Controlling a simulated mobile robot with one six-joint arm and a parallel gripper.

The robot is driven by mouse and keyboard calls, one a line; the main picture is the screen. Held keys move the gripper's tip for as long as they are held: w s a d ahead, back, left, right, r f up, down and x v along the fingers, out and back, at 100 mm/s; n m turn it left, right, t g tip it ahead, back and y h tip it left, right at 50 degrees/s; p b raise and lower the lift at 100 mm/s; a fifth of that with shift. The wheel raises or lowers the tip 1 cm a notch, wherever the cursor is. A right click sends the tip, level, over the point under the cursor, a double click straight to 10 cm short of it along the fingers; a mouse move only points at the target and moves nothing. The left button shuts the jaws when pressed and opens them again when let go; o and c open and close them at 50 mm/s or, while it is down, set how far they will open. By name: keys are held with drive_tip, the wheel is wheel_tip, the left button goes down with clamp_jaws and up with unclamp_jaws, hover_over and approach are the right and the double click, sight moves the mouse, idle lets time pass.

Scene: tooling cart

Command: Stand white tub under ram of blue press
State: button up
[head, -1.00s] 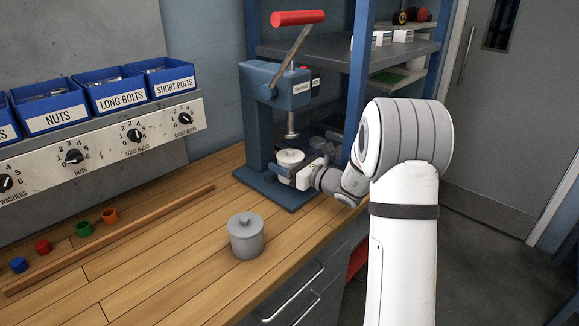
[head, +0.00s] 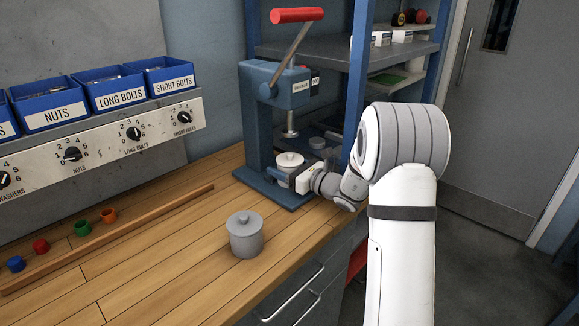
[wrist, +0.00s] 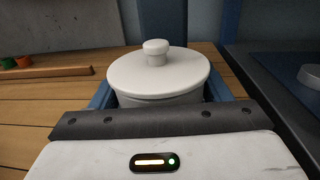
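The white tub (head: 290,161), lidded with a round knob, is upright at the blue press (head: 260,135), over its base plate. The ram (head: 290,129) is just above the tub's knob in the head view, with a gap between. My gripper (head: 286,174) reaches in from the right with its blue fingers on either side of the tub, and seems shut on it. In the wrist view the white tub (wrist: 158,76) sits between the fingers, its lower part hidden by my gripper. I cannot tell whether its bottom touches the base plate.
A grey lidded tub (head: 245,236) stands on the bench in front of the press. A wooden strip (head: 110,238) and several coloured cups lie to the left. A blue shelf post (head: 358,75) rises close to my arm.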

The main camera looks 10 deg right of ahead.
drive_tip(key=shift+o, duration=1.2)
drive_tip(key=shift+s+f, duration=0.15)
drive_tip(key=shift+f, duration=0.75)
drive_tip(key=shift+r, duration=0.1)
drive_tip(key=shift+r+g+p, duration=0.3)
drive_tip(key=shift+r+p, duration=0.35)
drive_tip(key=shift+p, duration=0.15)
drive_tip(key=b+v, duration=0.1)
drive_tip(key=v, duration=1)
drive_tip(key=shift+s+d, duration=0.25)
drive_tip(key=shift+d, duration=0.05)
drive_tip(key=shift+r, duration=0.1)
